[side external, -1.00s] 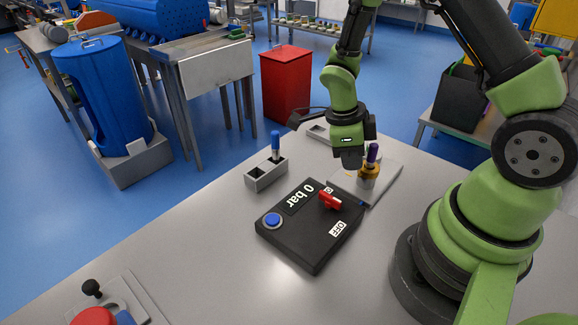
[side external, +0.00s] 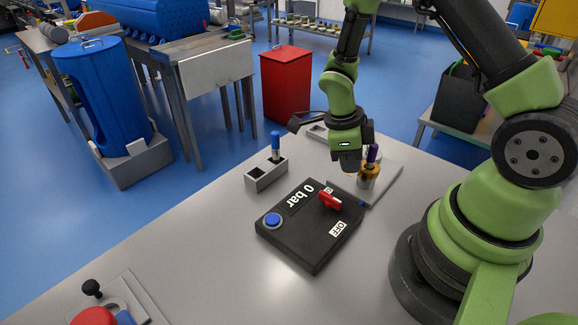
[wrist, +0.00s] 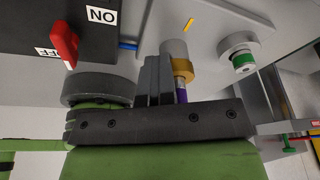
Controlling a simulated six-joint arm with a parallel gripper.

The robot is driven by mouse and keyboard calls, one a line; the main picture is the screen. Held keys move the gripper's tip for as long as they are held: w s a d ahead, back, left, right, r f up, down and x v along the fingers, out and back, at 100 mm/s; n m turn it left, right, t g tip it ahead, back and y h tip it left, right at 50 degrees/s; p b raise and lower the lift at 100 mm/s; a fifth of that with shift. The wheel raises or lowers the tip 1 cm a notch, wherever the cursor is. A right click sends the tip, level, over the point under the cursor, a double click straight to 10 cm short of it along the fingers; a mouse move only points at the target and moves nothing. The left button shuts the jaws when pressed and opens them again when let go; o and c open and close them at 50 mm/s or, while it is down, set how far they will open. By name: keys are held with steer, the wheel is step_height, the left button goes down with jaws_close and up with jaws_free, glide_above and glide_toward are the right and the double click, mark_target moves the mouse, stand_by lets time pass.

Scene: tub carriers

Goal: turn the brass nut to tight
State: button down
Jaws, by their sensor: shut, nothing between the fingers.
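The brass nut (side external: 369,171) sits on a light grey plate (side external: 387,180) at the right of the table, with a purple post (side external: 373,153) standing up from it. In the wrist view the brass nut (wrist: 183,66) shows beside my fingers, against a grey cylinder (wrist: 174,48), with part of the purple post (wrist: 183,96) below. My gripper (side external: 351,167) points down just left of the nut in the side view. Its fingers (wrist: 158,62) are together and empty, close beside the nut; I cannot tell whether they touch it. They hide part of the nut in the wrist view.
A black panel (side external: 303,245) with a red switch (side external: 330,200), a blue button (side external: 272,220) and "0 bar" stands in front. A grey block (side external: 262,178) holds a blue-topped peg (side external: 275,143). A white and green cylinder (wrist: 240,55) is near the nut.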

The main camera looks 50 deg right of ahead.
steer(key=shift+w+d+f, duration=0.35)
steer(key=shift+w+d, duration=0.15)
steer(key=shift+d, duration=0.1)
steer(key=shift+w+d, duration=0.15)
steer(key=shift+d, duration=0.35)
steer(key=c, duration=1.8)
jaws_free()
steer(key=shift+d, duration=0.25)
steer(key=shift+c, duration=0.2)
steer(key=shift+w, duration=0.35)
jaws_close()
steer(key=shift+w+r, duration=0.15)
steer(key=shift+r, duration=0.35)
steer(key=v, duration=0.2)
steer(key=s+v, duration=0.1)
steer(key=v, duration=0.2)
steer(key=shift+s+d+r, duration=0.15)
steer(key=shift+r, duration=0.05)
